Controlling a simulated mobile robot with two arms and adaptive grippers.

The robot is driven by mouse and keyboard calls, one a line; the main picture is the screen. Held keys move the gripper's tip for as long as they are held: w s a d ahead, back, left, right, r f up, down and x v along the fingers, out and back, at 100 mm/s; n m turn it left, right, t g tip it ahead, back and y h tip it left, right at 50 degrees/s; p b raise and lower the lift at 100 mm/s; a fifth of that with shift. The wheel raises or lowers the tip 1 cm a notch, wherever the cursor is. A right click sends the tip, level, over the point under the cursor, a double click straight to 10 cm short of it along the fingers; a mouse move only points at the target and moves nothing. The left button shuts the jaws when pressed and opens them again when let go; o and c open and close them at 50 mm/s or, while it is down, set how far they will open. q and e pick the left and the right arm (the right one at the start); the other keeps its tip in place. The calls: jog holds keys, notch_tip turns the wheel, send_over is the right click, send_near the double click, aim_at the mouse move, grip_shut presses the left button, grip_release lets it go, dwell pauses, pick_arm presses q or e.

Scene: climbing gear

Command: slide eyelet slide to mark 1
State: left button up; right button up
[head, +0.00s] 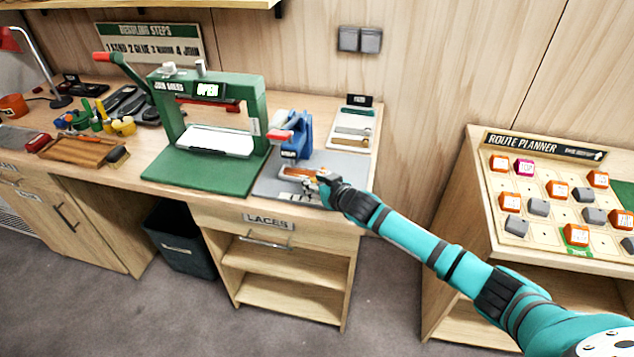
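A blue bench press (303,135) with a red and white part at its upper left stands on a grey mat. In front of it lies a small orange-brown piece (292,171), which looks like the eyelet slide, beside a light strip with dark marks (290,196). I cannot read the mark numbers. My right gripper (319,181) is at the right end of this slide area, very close to the orange-brown piece. Whether it touches it, and whether its fingers are open or shut, is too small to tell. My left gripper is not in view.
A green press (256,105) with an "OPEN" sign stands left of the grey mat (352,166). A pale tray (366,118) holds strips at the back right. The route planner board (515,170) with several blocks is at the right. A dark bin (180,243) stands below the bench.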

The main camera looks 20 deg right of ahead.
jog(key=v, duration=1.2)
dwell(0.4)
jog(key=s+a+f+g+h, duration=0.1)
jog(key=s+a+f+g, duration=0.15)
jog(key=s, duration=0.25)
jog(key=s+a+f+g, duration=0.1)
jog(key=s+a+f, duration=0.1)
jog(key=s+f, duration=0.3)
jog(key=s+d+f+g+h, duration=0.2)
jog(key=s+g, duration=0.4)
jog(key=s, duration=1.7)
notch_tip(320, 180, down, 26)
jog(key=g, duration=0.1)
jog(key=s+d+f+g, duration=0.1)
jog(key=s+d+f, duration=0.1)
jog(key=s+f, duration=1.4)
jog(key=shift+s+d+f, duration=0.2)
jog(key=shift+s+d, duration=0.05)
jog(key=shift+s, duration=0.45)
